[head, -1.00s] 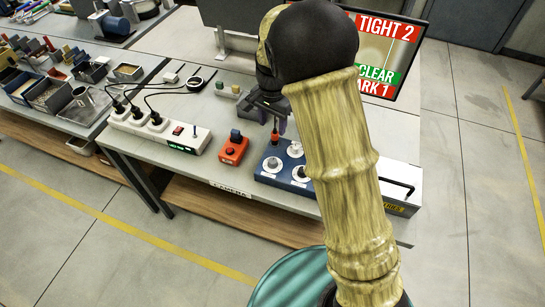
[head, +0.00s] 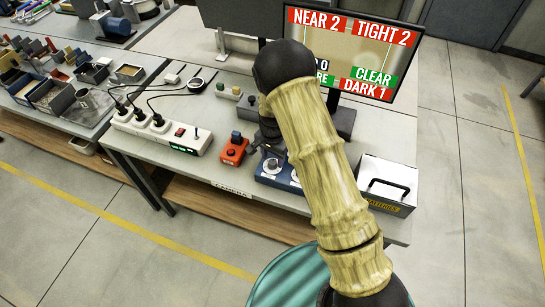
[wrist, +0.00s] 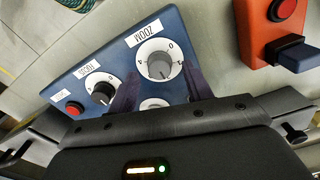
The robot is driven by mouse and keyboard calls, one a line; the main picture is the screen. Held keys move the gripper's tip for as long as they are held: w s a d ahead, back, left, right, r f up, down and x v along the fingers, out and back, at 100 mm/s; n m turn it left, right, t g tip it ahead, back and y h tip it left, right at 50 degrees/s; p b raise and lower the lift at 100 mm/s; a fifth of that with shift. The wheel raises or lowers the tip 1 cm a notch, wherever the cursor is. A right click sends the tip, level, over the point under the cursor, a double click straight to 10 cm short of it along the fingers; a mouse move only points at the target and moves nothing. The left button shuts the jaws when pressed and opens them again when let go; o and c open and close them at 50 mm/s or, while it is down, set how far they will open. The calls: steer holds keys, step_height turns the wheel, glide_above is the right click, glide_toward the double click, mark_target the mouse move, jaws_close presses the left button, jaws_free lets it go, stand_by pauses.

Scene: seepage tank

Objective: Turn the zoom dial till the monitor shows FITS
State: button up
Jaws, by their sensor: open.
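The zoom dial (wrist: 159,66), a grey knob on a white numbered disc under a ZOOM label, sits on the blue control box (wrist: 70,88). The box also shows in the head view (head: 270,180), partly hidden by my arm. My gripper (wrist: 160,88) is open and empty. Its fingers point toward the zoom dial, one on each side in the wrist view; contact cannot be told. The monitor (head: 350,50) reads NEAR 2, TIGHT 2, CLEAR and DARK 1; my arm hides part of its lower left.
A focus dial (wrist: 101,90), a red button (wrist: 73,109) and another dial (wrist: 153,104) share the box. An orange box (head: 233,150) stands to the left, with a power strip (head: 160,130) beyond. A white batteries case (head: 385,185) stands to the right.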

steer(key=shift+f, duration=0.65)
steer(key=c, duration=1)
steer(key=shift+n, duration=0.4)
steer(key=n+b, duration=0.3)
steer(key=n, duration=0.2)
steer(key=shift+f, duration=0.1)
steer(key=n+b, duration=0.2)
steer(key=n, duration=0.4)
